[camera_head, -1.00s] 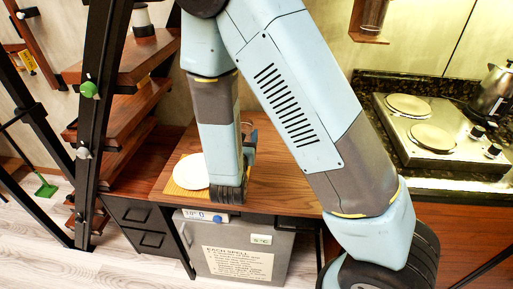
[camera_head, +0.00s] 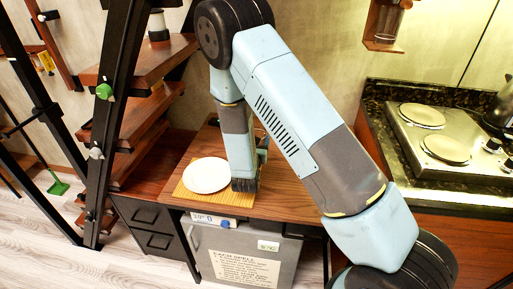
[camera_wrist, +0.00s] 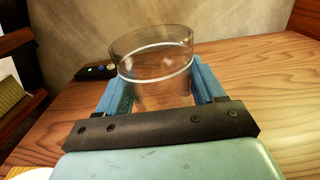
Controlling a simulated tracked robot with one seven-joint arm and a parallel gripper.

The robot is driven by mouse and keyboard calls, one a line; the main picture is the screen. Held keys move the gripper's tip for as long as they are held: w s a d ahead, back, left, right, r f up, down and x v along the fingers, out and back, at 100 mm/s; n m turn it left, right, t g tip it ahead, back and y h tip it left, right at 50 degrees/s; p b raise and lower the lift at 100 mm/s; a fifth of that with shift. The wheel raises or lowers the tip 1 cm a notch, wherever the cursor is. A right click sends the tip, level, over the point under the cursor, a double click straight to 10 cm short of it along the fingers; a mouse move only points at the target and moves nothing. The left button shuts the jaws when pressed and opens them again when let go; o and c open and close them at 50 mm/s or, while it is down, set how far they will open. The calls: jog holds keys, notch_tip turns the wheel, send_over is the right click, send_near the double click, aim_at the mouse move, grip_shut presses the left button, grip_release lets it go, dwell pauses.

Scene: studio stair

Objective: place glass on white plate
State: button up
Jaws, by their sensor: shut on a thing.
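The clear glass (camera_wrist: 152,60) is upright between the blue fingers of my gripper (camera_wrist: 160,88) in the wrist view. My gripper is shut on it, above or at the wooden counter; I cannot tell whether the glass touches the wood. The white plate (camera_head: 207,175) lies flat on a light wooden board (camera_head: 184,196) at the left of the counter in the head view. My gripper (camera_head: 263,150) is just right of the plate there, partly behind my own wrist. The glass is hidden in the head view.
The wooden counter (camera_head: 292,195) is clear to the right. A dark small device (camera_wrist: 96,72) lies beyond the glass at the left in the wrist view. Wooden stairs (camera_head: 150,130) with a black frame stand left of the counter. A stove (camera_head: 450,140) is at the right.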

jog(key=shift+w+f, duration=0.2)
jog(key=shift+f, duration=1.6)
jog(key=o, duration=1.2)
jog(key=s, duration=0.4)
jog(key=s+a, duration=0.1)
jog(key=s, duration=0.2)
jog(key=s+a, duration=0.1)
jog(key=s, duration=0.3)
jog(key=shift+s+a, duration=0.1)
jog(key=shift+s, duration=0.25)
